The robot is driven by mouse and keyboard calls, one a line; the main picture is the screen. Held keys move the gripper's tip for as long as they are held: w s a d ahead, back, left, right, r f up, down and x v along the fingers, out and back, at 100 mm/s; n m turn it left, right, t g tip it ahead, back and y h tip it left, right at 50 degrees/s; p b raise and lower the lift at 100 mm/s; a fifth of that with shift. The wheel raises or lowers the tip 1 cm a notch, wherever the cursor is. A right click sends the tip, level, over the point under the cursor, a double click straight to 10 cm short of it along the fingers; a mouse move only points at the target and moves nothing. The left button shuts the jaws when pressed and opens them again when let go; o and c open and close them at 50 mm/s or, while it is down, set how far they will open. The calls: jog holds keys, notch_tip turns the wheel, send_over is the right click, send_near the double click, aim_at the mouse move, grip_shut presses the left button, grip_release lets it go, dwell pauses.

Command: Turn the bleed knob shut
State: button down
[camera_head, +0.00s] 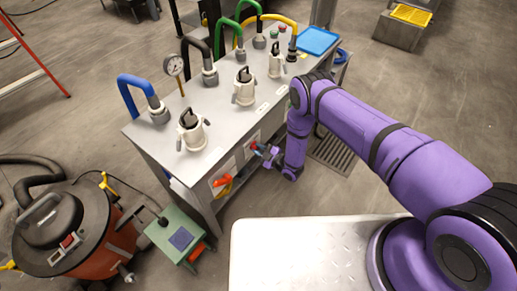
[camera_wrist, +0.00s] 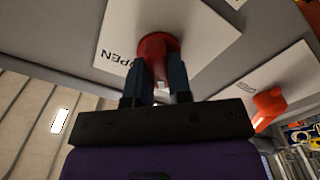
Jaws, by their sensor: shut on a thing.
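The bleed knob is a round red knob (camera_wrist: 158,43) on a white plate (camera_wrist: 205,30) in the wrist view. The plate bears the word "OPEN", which shows upside down to the left of the knob. My gripper (camera_wrist: 158,72) has its two dark blue fingers on either side of the knob, shut on it. In the head view my gripper (camera_head: 265,151) reaches the front of the grey bench, and a small bit of the red knob (camera_head: 254,145) shows at its fingertips. The knob's far side and any pointer mark are hidden.
An orange handle (camera_head: 222,181) sits on the bench front, left of my gripper; it also shows in the wrist view (camera_wrist: 268,106). The bench top (camera_head: 215,105) carries several hoses, a gauge (camera_head: 174,66) and white fittings. A green stool (camera_head: 178,234) and an orange vacuum (camera_head: 85,250) stand lower left.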

jog(key=shift+n, duration=0.5)
jog(key=c, duration=1)
grip_release()
jog(key=shift+c, duration=0.2)
jog(key=shift+s, duration=0.1)
jog(key=v, duration=1)
jog(key=shift+s+d, duration=0.25)
jog(key=shift+d, duration=0.05)
jog(key=shift+w, duration=0.1)
